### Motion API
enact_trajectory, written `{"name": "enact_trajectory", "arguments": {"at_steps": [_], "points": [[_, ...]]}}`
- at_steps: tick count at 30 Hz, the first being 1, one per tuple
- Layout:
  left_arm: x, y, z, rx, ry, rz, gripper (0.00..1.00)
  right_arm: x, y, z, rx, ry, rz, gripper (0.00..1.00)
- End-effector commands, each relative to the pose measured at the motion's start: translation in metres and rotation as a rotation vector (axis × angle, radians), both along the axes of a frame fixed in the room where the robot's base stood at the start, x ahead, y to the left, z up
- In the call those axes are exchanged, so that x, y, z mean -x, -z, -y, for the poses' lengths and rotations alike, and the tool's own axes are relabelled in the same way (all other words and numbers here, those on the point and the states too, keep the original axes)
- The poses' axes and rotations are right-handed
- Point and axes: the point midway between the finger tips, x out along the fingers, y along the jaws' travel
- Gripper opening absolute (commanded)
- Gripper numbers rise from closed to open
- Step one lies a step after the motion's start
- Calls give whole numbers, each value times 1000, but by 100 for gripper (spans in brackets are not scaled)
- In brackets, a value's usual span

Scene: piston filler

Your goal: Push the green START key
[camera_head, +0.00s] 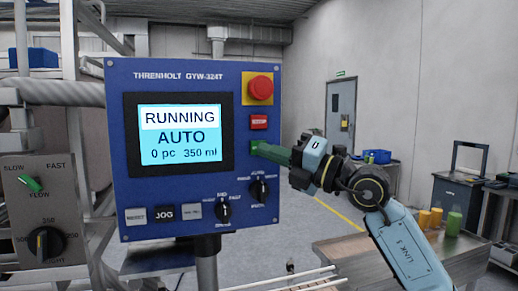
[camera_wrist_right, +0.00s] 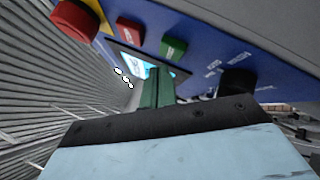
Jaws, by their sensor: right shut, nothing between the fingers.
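The blue control panel (camera_head: 118,180) has a screen (camera_head: 180,132) reading RUNNING, AUTO, 0 pc, 350 ml. The green START key (camera_wrist_right: 173,47) sits below a red key (camera_wrist_right: 130,30) on the panel. In the head view the START key is mostly hidden by my right fingertips. My right gripper (camera_head: 262,151) is shut and empty, its green fingers pointing left at the panel. In the wrist view the fingertips (camera_wrist_right: 157,72) appear close beside the green key; I cannot tell whether they touch it. My left gripper is not in view.
A red emergency knob (camera_head: 259,88) sits at the panel's top right. Dark rotary knobs (camera_head: 259,191) and several small keys, including JOG (camera_head: 164,215), lie lower down. A grey box with dials (camera_head: 42,205) stands at left. A metal table (camera_head: 385,262) is at lower right.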

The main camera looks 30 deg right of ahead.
Motion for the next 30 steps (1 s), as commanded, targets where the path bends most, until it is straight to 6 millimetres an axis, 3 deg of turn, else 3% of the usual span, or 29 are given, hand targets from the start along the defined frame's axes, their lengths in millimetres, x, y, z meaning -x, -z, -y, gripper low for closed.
{"name": "enact_trajectory", "arguments": {"at_steps": [15,30], "points": [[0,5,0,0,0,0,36,45,1,-11,0,-1,0,0],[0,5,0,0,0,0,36,47,0,-11,0,0,0,0]]}}
